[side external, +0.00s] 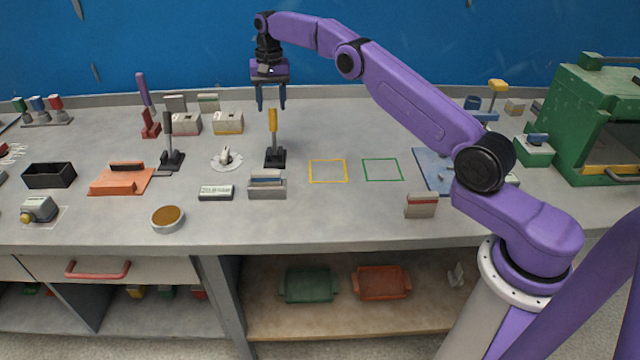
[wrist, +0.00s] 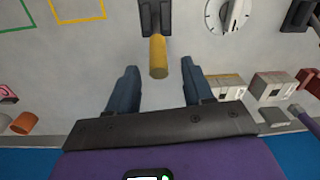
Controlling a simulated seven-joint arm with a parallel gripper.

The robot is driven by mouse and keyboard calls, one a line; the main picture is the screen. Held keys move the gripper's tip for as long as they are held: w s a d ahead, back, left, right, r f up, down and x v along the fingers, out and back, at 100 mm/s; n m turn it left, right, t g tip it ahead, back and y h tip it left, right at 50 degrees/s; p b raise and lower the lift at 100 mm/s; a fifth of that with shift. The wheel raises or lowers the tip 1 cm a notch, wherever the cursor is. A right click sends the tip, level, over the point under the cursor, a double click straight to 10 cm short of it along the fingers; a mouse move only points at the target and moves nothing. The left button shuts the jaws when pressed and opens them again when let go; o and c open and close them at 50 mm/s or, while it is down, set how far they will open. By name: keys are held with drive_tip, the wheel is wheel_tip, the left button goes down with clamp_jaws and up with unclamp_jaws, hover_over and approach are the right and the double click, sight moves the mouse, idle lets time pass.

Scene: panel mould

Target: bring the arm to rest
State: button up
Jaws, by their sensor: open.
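My gripper (side external: 270,104) is open and empty. It hangs pointing down over the back half of the grey bench. In the side external view its fingertips are just above a lever with a yellow handle (side external: 272,121) on a black base (side external: 275,158). In the wrist view the yellow handle (wrist: 158,56) stands beyond and between the two spread fingers (wrist: 157,88), with no visible contact. The lever looks upright. The exact gap between fingertips and handle is hard to tell.
A round white dial (side external: 227,160) and a black-handled lever (side external: 170,158) stand left of the yellow lever. Yellow (side external: 328,160) and green (side external: 382,159) outlined squares to its right are empty. A green machine (side external: 590,125) stands far right. The air around my gripper looks clear.

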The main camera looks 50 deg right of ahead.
drive_tip(key=shift+s+r+n, duration=0.2)
drive_tip(key=shift+r+n, duration=0.6)
drive_tip(key=shift+r, duration=0.25)
drive_tip(key=s+a+r+n, duration=0.3)
drive_tip(key=s+a, duration=0.3)
drive_tip(key=a, duration=0.1)
drive_tip(key=s+a+r+n, duration=0.3)
drive_tip(key=s+a, duration=0.4)
drive_tip(key=a, duration=0.1)
drive_tip(key=s+a+n, duration=0.3)
drive_tip(key=s+n, duration=0.2)
drive_tip(key=s, duration=0.9)
drive_tip(key=s+d+f+n, duration=0.2)
drive_tip(key=s+d+n, duration=0.1)
drive_tip(key=s, duration=0.9)
drive_tip(key=s+d+f+n, duration=0.2)
drive_tip(key=s+d+n, duration=0.2)
drive_tip(key=s, duration=0.8)
drive_tip(key=shift+s+d+f, duration=0.15)
drive_tip(key=shift+s+d, duration=0.15)
drive_tip(key=shift+d, duration=0.95)
drive_tip(key=shift+w, duration=0.1)
